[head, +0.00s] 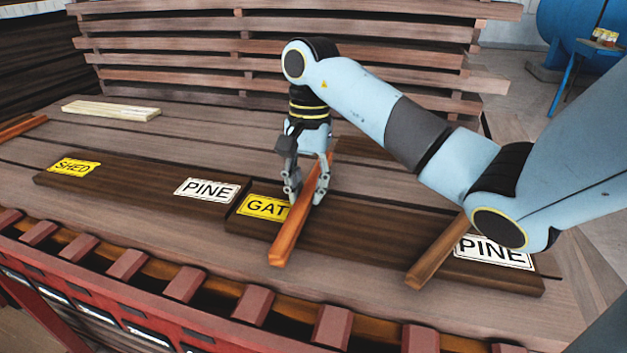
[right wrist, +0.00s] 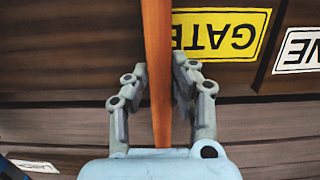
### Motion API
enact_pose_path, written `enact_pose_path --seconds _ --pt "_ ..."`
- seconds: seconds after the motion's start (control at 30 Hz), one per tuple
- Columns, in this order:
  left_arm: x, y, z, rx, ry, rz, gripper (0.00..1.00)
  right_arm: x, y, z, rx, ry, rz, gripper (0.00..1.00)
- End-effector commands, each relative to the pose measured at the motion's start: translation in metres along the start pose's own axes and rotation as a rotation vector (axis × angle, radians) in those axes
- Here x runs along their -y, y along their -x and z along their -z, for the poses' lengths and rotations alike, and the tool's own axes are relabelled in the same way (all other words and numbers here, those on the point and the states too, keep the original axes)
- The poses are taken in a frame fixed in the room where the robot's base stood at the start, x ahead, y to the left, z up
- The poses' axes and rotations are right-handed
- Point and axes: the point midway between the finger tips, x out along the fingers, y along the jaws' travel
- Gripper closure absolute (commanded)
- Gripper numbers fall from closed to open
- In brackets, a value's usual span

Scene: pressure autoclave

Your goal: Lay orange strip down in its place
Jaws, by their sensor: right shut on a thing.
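The orange strip (head: 290,232) is gripped crosswise by my right gripper (head: 306,198), which is shut on it. The strip lies over the dark board beside the yellow GATE label (head: 263,207), its near end reaching past the board's front edge. I cannot tell whether it touches the board. The right wrist view shows the strip (right wrist: 157,70) running between the fingers (right wrist: 160,95), with the GATE label (right wrist: 222,33) next to it. A dark board with GATE and PINE (head: 494,252) labels lies beneath. My left gripper is not in view.
Another dark board carries SHED (head: 74,167) and PINE (head: 207,190) labels. A brown strip (head: 434,251) lies partly behind my right arm. Pale strips (head: 110,110) and a reddish strip (head: 22,127) lie at left.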

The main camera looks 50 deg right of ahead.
Motion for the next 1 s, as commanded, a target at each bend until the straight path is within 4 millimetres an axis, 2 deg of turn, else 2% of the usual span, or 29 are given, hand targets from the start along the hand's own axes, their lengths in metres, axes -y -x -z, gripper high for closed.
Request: enact_pose_path --seconds 0.1,0.27,0.3,0.47,0.83,1.0 --pt "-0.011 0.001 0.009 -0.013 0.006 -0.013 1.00 0.000 0.001 0.000 0.000 0.000 0.000 1.00" --pt "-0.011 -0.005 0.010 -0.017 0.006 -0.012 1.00 0.000 -0.004 0.001 0.000 0.000 0.000 1.00" --pt "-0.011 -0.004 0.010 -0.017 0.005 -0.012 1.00 0.000 -0.003 0.001 0.000 0.000 0.000 0.73" --pt "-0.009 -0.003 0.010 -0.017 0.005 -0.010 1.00 0.000 -0.002 0.001 0.000 0.000 0.000 0.53" --pt "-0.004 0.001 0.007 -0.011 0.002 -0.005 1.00 0.000 0.001 0.000 0.000 -0.001 0.000 0.53" --pt "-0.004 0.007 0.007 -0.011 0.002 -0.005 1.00 0.000 0.020 0.001 -0.003 0.000 0.001 0.53"
